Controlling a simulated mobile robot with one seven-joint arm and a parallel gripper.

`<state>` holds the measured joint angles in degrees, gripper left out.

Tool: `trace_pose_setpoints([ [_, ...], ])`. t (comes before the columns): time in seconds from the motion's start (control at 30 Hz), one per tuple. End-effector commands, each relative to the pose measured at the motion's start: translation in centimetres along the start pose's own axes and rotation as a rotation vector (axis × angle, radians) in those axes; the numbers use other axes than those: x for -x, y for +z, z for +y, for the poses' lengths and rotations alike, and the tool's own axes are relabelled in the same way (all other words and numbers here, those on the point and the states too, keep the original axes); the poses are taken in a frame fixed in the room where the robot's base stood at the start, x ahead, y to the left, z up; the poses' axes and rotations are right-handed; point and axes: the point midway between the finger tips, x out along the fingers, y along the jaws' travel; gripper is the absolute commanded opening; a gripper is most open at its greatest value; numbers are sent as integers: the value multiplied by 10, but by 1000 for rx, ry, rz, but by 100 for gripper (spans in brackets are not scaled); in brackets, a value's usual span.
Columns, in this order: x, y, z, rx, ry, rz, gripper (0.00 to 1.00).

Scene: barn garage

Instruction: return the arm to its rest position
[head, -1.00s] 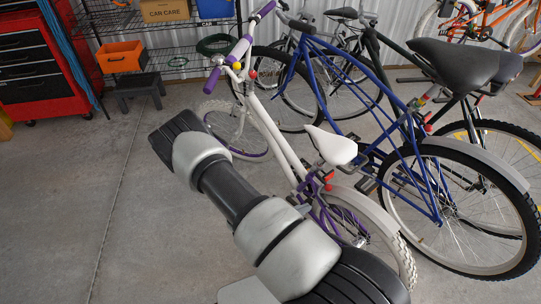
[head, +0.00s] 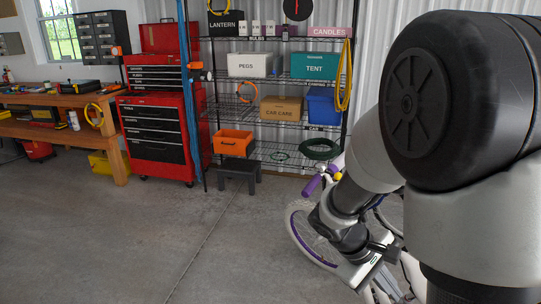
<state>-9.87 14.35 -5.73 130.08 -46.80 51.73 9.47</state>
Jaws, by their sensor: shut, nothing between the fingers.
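My arm (head: 455,210) is folded up close to the camera and fills the right side of the head view. Most of that bicycle is hidden behind my arm.
A wire shelf (head: 275,123) with labelled boxes stands at the back. An orange bin (head: 233,142) rests above a black step stool (head: 240,170). A red tool chest (head: 155,130) and wooden workbench (head: 75,101) are at left. The concrete floor (head: 120,235) at front left is clear.

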Motion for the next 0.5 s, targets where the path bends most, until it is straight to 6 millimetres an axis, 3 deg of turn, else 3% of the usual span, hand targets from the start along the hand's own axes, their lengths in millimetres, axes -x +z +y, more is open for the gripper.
trace_pose_setpoints([
  [0.03, 20, 11, 1, -78, -40, 51, 0],
  [0.3, 109, 54, -18, -400, -264, 312, 0],
  [0.5, 154, 73, -34, -535, -376, 476, 0],
])
